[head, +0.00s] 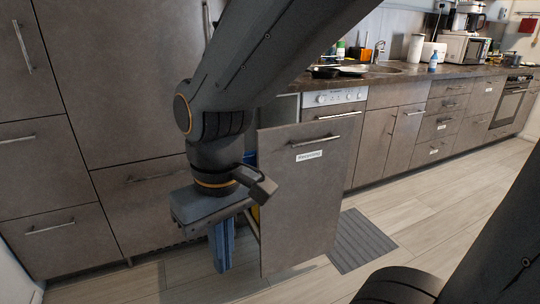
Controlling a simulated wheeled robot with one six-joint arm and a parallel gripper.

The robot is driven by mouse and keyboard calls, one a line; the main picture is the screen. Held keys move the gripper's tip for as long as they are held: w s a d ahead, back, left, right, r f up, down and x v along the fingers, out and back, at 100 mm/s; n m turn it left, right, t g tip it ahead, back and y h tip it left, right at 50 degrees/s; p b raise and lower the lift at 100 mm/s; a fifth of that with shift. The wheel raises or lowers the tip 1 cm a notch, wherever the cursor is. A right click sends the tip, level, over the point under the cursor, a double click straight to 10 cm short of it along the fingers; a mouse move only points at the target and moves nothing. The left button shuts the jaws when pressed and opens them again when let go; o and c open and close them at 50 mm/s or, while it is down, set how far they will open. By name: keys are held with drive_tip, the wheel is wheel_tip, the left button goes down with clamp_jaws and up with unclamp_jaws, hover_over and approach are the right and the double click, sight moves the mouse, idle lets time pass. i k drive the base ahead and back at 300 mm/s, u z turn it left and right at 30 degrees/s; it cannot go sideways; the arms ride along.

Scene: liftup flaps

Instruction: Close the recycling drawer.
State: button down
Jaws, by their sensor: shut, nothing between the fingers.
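The recycling drawer has a grey-brown front (300,205) with a white "Recycling" label (309,156) and a metal bar handle (315,141). The front stands well out from the cabinet row, so the drawer is open. My arm hides part of the drawer's inside.
Tall closed cabinets (85,110) stand at the left. A dishwasher (335,98) and closed lower cabinets run right under the worktop (400,75). A grey striped mat (360,240) lies right of the drawer front. The wooden floor (440,205) to the right is clear.

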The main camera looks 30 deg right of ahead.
sight(308, 161)
drive_tip(key=u, duration=0.75)
drive_tip(key=i, duration=0.75)
drive_tip(key=z, duration=1)
